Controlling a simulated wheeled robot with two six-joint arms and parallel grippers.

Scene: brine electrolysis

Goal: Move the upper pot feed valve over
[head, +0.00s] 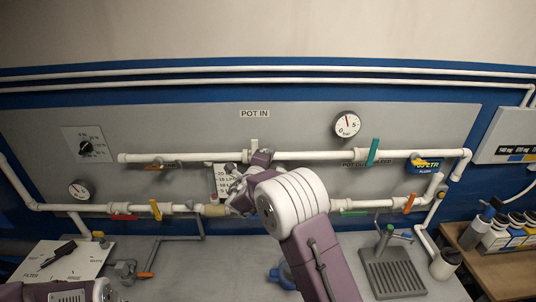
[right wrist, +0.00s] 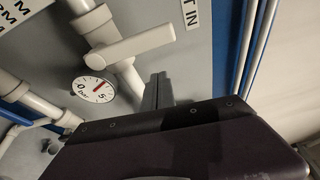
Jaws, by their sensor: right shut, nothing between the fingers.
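The upper pot feed valve sits on the upper white pipe below the POT IN label (head: 254,113). Its white handle (head: 254,144) stands upright, across the pipe. In the right wrist view the white handle (right wrist: 130,45) points toward the label, with the pipe running past behind it. My right gripper (head: 261,157) is at the upper pipe, just below and right of the handle in the head view. Its fingers (right wrist: 157,90) are together and empty, beside the handle with a visible gap in the wrist view. My right arm hides part of the lower pipe. My left gripper is not in view.
Other valve handles are close by: teal (head: 373,152), yellow (head: 155,209), red (head: 123,217), green (head: 352,212) and orange (head: 409,203). A gauge (head: 347,124) is above the upper pipe. Bottles (head: 492,228) stand on the right bench.

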